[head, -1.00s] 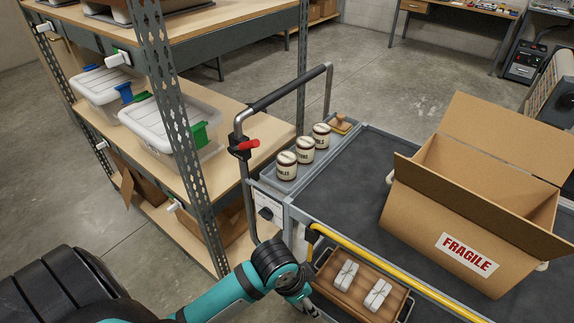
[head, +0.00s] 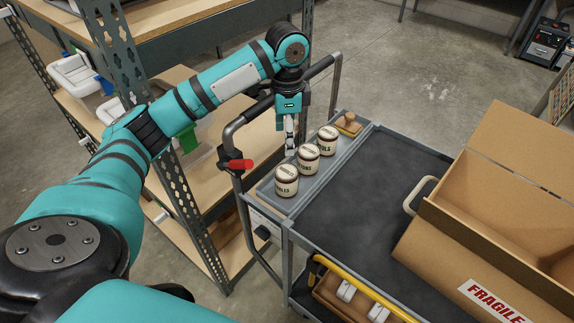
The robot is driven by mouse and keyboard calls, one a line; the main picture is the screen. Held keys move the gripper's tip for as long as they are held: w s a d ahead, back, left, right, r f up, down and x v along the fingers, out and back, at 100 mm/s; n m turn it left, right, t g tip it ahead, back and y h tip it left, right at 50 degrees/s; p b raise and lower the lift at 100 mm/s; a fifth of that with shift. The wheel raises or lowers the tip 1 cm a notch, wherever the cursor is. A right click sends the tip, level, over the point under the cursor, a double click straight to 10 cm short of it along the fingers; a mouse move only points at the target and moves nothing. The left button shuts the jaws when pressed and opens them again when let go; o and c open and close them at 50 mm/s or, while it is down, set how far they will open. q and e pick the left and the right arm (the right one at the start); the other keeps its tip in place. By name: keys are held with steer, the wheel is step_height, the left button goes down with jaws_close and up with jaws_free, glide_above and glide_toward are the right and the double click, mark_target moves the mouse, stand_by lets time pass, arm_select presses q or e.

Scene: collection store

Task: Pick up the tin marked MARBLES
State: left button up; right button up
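Three cream tins with dark bands stand in a row in a grey tray along the cart's left end: a near tin (head: 287,181), a middle tin (head: 308,159) and a far tin (head: 327,140). Their labels are turned partly away; the middle one seems to end in "ONS". I cannot tell for sure which tin reads MARBLES. My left gripper (head: 289,151) points down just left of the middle tin, its fingertips near tin-top height in the picture. It appears to hold nothing; its finger gap is not clear. My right gripper is not in view.
The cart's push handle (head: 236,133) with a red grip rises left of the tins. A wooden stamp (head: 348,124) lies beyond the far tin. An open FRAGILE carton (head: 450,250) stands at the cart's right. The dark cart top (head: 370,200) between is bare. Metal shelving stands left.

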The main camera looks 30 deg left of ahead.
mark_target(287, 172)
arm_select(q)
steer(key=shift+s+d+f, duration=0.35)
steer(key=shift+s+f, duration=0.05)
steer(key=shift+f, duration=0.15)
steer(key=shift+s+d+f, duration=0.3)
steer(key=shift+s+f, duration=0.1)
steer(key=shift+f, duration=0.1)
steer(key=f, duration=0.3)
steer(key=shift+s+f+p, duration=0.25)
steer(key=shift+f+p, duration=0.05)
steer(key=shift+p, duration=0.1)
steer(key=f, duration=0.3)
steer(key=shift+w+a+f, duration=0.15)
steer(key=shift+w+f, duration=0.15)
steer(key=shift+f, duration=0.05)
step_height(287, 172, down, 2)
steer(key=shift+f+p, duration=0.25)
steer(key=shift+p, duration=0.2)
step_height(287, 172, down, 4)
steer(key=shift+a+f+p, duration=0.1)
steer(key=shift+a+p, duration=0.05)
steer(key=shift+p, duration=0.25)
steer(key=shift+c, duration=0.2)
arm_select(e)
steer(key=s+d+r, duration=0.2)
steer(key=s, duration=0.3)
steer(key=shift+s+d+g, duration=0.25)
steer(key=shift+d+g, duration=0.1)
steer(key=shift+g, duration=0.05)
